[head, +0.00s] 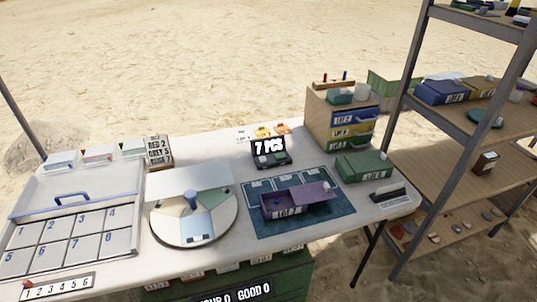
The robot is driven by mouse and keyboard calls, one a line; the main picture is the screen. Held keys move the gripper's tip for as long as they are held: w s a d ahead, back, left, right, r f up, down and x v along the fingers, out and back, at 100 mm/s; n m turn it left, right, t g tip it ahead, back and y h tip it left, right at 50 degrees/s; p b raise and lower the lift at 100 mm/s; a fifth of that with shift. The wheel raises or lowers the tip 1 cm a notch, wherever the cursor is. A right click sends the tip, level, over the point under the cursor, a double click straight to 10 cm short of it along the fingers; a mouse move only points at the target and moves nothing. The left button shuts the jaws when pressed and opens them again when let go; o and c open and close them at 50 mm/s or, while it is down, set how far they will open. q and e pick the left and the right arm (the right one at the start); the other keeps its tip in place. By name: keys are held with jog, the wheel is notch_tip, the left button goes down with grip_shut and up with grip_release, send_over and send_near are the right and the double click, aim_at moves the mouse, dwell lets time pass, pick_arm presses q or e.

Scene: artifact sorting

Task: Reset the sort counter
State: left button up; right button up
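The counter (271,158), a small dark device at the back middle of the white table, shows "7 PCS" on its display. Its lower front part carries small details that are too small to make out. Neither of my grippers is in the head view, and nothing touches the counter.
A teal mat (301,225) holds a purple open box (315,193). A round divided tray (228,232) and a numbered case (128,236) are to the left. A drawer cabinet (318,112) and green box (362,167) are right. A metal shelf (412,103) stands beyond.

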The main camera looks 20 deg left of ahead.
pick_arm(q)
grip_shut()
dwell(1.0)
